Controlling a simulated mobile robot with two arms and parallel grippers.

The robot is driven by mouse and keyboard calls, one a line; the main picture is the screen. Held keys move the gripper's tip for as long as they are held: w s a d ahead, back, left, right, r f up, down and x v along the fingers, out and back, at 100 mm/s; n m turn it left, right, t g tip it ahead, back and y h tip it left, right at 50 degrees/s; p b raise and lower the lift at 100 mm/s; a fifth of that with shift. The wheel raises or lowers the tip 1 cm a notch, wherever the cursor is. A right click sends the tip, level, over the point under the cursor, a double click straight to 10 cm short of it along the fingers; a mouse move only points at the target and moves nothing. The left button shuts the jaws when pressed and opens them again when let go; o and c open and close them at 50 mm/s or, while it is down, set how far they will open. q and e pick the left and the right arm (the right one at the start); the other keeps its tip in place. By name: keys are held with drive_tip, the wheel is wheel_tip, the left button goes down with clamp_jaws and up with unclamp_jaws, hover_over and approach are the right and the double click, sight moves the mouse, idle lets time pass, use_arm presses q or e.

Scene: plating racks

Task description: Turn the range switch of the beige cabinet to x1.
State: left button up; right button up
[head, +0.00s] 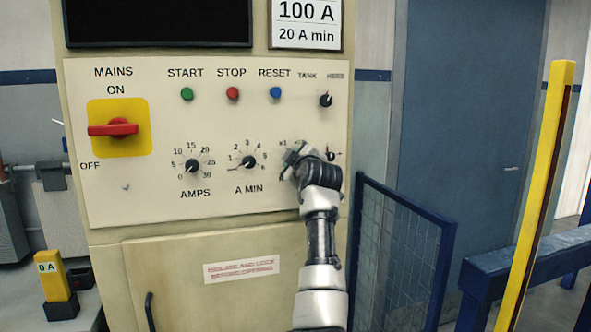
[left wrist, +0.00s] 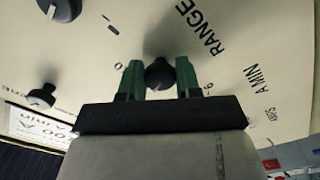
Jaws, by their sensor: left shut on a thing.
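The beige cabinet (head: 80,190) fills the middle of the head view, its panel facing me. My left gripper (head: 298,158) is at the lower right of this panel, right of the A MIN dial. The x1 mark shows just above it, and the gripper and wrist cover the range switch in the head view. In the left wrist view my left gripper (left wrist: 159,78) has its green fingers shut on the black knob of the range switch (left wrist: 159,70), with the word RANGE printed beside it. I cannot tell where its pointer stands. My right gripper is not in view.
The A MIN dial (head: 249,162) and AMPS dial (head: 192,166) are left of my gripper. A small black knob (head: 326,100) is above it. The red mains switch (head: 113,129) is far left. A blue mesh guard (head: 395,255) and yellow post (head: 540,190) stand at the right.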

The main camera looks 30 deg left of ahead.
use_arm(q)
drive_tip(key=shift+r+n, duration=0.1)
drive_tip(key=shift+n, duration=0.9)
drive_tip(key=o, duration=0.9)
drive_tip(key=shift+w+b, duration=0.1)
drive_tip(key=shift+b, duration=0.2)
drive_tip(key=b+v, duration=0.2)
drive_tip(key=v, duration=0.8)
drive_tip(key=shift+s+d+b, duration=0.25)
drive_tip(key=shift+d+b, duration=0.05)
drive_tip(key=shift+b, duration=0.1)
